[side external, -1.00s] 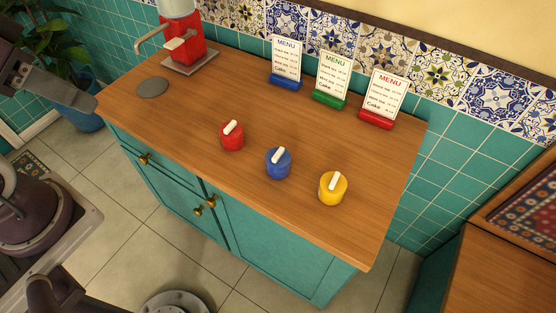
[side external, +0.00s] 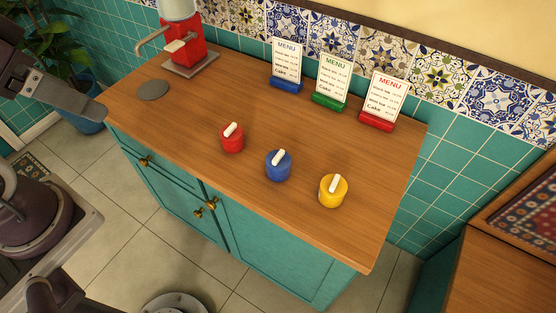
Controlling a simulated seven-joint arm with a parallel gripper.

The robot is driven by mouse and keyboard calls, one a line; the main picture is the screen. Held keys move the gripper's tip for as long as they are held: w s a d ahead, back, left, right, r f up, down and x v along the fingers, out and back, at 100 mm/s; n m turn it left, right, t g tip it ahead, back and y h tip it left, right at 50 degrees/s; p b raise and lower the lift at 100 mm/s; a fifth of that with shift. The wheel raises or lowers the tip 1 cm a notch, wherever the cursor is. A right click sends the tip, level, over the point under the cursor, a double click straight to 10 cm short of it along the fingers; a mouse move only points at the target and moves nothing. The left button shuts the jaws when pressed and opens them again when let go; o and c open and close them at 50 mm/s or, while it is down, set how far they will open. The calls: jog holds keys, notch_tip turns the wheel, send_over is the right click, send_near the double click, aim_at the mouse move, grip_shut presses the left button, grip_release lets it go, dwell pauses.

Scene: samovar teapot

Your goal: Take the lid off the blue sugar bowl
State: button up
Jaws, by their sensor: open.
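The blue sugar bowl (side external: 278,168) stands upright on the wooden counter, in the middle of a row of three bowls. Its blue lid (side external: 271,157) is on it and has a white bar handle (side external: 281,157) on top. My gripper (side external: 68,96) shows only in part at the left edge, past the counter's left end. It is open, far from the blue bowl and touching nothing that I can see. The rest of it is cut off by the frame.
A red bowl (side external: 232,139) and a yellow bowl (side external: 333,192) flank the blue one, apart from it. A red samovar (side external: 186,45), a grey disc (side external: 153,90) and three menu stands (side external: 333,80) sit farther back. The counter (side external: 180,125) between disc and bowls is clear.

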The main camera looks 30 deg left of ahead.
jog(key=w+d+m+g, duration=0.1)
jog(key=w+m, duration=0.2)
jog(key=w, duration=0.3)
jog(key=m+g, duration=0.4)
jog(key=m, duration=1)
send_over(278, 155)
jog(key=a, duration=0.1)
notch_tip(278, 155, down, 18)
jog(key=shift+m+g, duration=0.3)
jog(key=f, duration=0.6)
jog(key=d+f, duration=0.1)
jog(key=f, duration=0.3)
jog(key=shift+r, duration=0.1)
jog(key=c, duration=1.4)
